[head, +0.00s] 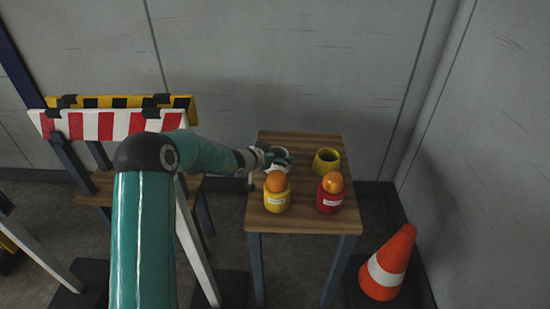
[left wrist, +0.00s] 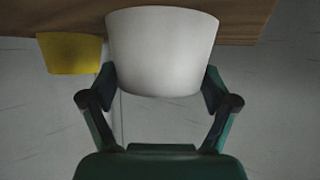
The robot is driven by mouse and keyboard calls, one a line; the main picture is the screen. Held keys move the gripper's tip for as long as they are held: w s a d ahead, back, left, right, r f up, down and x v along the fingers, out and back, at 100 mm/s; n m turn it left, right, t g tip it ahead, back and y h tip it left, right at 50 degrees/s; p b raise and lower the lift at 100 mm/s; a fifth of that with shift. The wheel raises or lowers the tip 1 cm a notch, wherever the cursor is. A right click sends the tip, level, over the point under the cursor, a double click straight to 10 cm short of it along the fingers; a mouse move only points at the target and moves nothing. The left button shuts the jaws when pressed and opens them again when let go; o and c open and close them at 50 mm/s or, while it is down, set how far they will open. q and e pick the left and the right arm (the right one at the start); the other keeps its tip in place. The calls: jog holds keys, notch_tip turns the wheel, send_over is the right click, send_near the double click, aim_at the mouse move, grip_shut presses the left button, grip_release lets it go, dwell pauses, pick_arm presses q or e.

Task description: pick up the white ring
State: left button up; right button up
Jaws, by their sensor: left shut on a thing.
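The white ring (head: 278,167) is at the back left of the small wooden table (head: 300,222) in the head view, partly hidden by my left gripper (head: 283,156). In the left wrist view, the white ring (left wrist: 161,50) fills the space between the two fingers, one on each side. My left gripper is shut on it. I cannot tell whether the ring touches the table top or is a little above it. My right gripper is not in view.
A yellow ring (head: 326,162) stands to the right. Yellow (head: 277,201) and red (head: 330,203) jars with orange balls stand in front. Striped barriers (head: 120,125) stand at left. Walls (head: 290,70) are behind and at right.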

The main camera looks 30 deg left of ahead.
pick_arm(q)
jog(key=shift+r, duration=0.15)
notch_tip(320, 180, up, 20)
jog(key=p, duration=1.2)
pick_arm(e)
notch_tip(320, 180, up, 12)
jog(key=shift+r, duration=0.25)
pick_arm(q)
jog(key=shift+w, duration=0.1)
jog(key=shift+d+f, duration=0.1)
jog(key=shift+f, duration=0.1)
